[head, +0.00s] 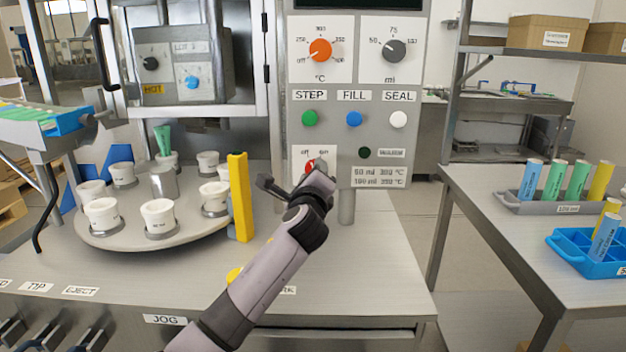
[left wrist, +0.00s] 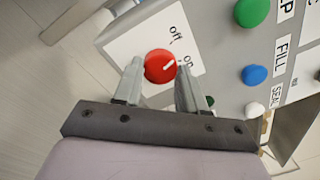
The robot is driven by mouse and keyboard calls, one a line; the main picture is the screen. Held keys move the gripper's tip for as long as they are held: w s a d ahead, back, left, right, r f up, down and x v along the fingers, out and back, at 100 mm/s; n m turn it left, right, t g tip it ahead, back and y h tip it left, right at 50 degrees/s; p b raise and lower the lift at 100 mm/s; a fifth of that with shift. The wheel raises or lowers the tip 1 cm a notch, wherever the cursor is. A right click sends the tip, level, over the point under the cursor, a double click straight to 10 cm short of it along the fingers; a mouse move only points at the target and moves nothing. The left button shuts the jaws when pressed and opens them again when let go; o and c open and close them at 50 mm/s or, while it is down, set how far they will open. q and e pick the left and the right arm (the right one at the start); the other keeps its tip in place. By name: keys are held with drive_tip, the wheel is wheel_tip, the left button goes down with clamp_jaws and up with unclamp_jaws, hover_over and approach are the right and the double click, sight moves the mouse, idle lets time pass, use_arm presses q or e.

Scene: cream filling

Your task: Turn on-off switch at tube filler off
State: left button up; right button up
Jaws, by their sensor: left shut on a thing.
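The red round on-off switch (head: 310,165) is low on the tube filler's grey control panel (head: 338,144). In the left wrist view the red switch (left wrist: 160,66) has a white mark pointing roughly toward "on"; "off" is printed above it. My left gripper (head: 313,172) is at the switch. Its two fingers (left wrist: 158,84) stand on either side of the red knob and are shut on it. In the head view the gripper hides most of the knob. My right gripper is in neither view.
Above the switch are green (head: 309,118), blue (head: 354,119) and white (head: 398,119) buttons and two dials. A turntable (head: 130,235) with white cups and a yellow post (head: 240,197) stand left. A side table (head: 470,195) with tubes is right.

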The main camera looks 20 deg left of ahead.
use_arm(q)
drive_tip(key=shift+n+b, duration=0.4)
drive_tip(key=shift+n, duration=0.7)
drive_tip(key=o, duration=0.8)
drive_tip(key=shift+o, duration=1.3)
drive_tip(key=v, duration=0.7)
drive_tip(key=shift+s+d, duration=0.1)
